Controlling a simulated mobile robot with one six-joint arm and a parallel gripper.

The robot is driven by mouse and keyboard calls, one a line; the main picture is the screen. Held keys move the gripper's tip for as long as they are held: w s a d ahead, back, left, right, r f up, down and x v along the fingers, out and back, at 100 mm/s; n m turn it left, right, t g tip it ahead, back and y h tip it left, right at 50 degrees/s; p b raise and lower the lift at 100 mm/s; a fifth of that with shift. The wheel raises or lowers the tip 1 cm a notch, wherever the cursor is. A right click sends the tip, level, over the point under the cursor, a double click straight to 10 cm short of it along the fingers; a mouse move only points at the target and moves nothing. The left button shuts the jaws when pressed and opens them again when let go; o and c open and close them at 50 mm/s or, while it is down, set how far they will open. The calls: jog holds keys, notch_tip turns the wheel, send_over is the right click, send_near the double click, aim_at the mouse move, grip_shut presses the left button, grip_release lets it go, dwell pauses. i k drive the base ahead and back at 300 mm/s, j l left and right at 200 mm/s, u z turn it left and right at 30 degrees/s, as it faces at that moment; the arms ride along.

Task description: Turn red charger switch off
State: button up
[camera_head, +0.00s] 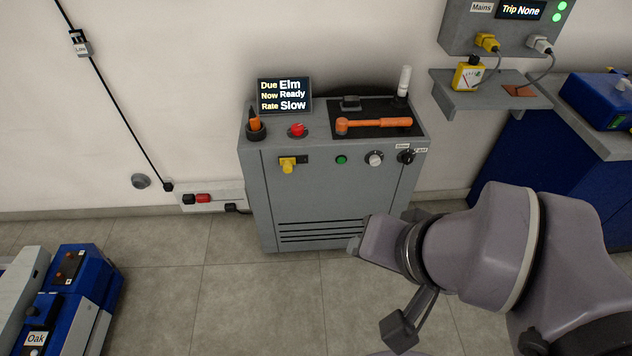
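A grey charger cabinet (262,190) stands against the wall in the middle of the head view. A small red switch or plug (203,198) sits beside a black one (188,199) on a white wall strip (226,194) left of the cabinet; its on/off position is too small to tell. A red mushroom button (297,130) is on the cabinet top.
A display (285,96) reads "Due Elm, Now Ready, Rate Slow". An orange-handled tool (375,123) lies on the cabinet's black mat. A shelf (488,97) and blue bench (520,140) are right. A blue cart (85,290) labelled "Oak" is lower left. Floor between cart and cabinet is clear.

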aim_at(298, 129)
jog(key=i+j, duration=0.35)
jog(key=i, duration=0.15)
jog(key=i+j, duration=0.35)
jog(key=i, duration=0.2)
